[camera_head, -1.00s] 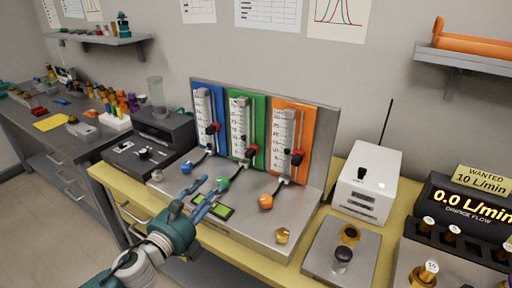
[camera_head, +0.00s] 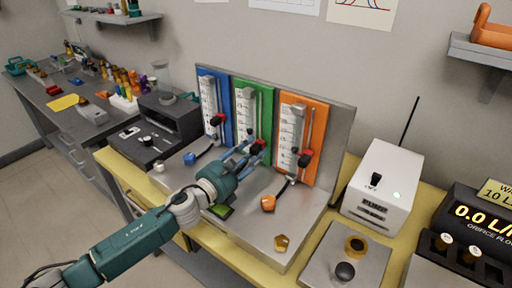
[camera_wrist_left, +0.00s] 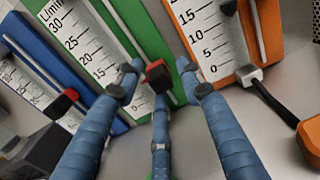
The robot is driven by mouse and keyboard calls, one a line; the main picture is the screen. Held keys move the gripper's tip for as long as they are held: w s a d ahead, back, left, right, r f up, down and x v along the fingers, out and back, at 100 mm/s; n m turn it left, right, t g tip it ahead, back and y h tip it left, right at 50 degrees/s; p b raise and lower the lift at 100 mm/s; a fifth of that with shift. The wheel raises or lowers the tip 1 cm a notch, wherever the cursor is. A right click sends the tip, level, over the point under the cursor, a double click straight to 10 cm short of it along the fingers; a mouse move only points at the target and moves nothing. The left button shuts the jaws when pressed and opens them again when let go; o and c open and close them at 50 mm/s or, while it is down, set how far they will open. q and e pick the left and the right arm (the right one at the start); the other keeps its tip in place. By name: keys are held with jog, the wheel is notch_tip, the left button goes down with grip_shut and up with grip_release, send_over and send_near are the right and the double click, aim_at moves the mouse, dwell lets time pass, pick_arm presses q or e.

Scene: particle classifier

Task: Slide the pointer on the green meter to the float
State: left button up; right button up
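The green meter (camera_head: 267,108) stands between the blue and orange meters on a metal backboard. It has a white scale and a slide rail with a red-and-black pointer (camera_head: 259,146) low on it. In the left wrist view the red pointer (camera_wrist_left: 157,74) shows between my finger tips, in front of the green panel. My left gripper (camera_head: 247,148) reaches to the lower part of the green meter. In the wrist view my gripper (camera_wrist_left: 161,86) has its blue fingers spread around the pointer, not closed on it. I cannot make out the float clearly. My right gripper is not in view.
The blue meter (camera_head: 221,83) and the orange meter (camera_head: 315,112) have their own red pointers close by. An orange knob (camera_head: 268,203) and a brass knob (camera_head: 282,243) sit on the metal base. A white pump box (camera_head: 385,190) stands to the right.

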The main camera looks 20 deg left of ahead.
pick_arm(q)
jog(key=shift+x, duration=1.05)
grip_shut()
notch_tip(320, 180, up, 4)
jog(key=p, duration=0.3)
jog(key=shift+s+d+f, duration=0.1)
jog(key=shift+f, duration=0.15)
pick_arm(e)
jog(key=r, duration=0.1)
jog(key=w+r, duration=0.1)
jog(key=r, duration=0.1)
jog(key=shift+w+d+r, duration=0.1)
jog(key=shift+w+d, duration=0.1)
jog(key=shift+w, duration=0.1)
pick_arm(q)
jog(key=shift+f, duration=0.1)
grip_release()
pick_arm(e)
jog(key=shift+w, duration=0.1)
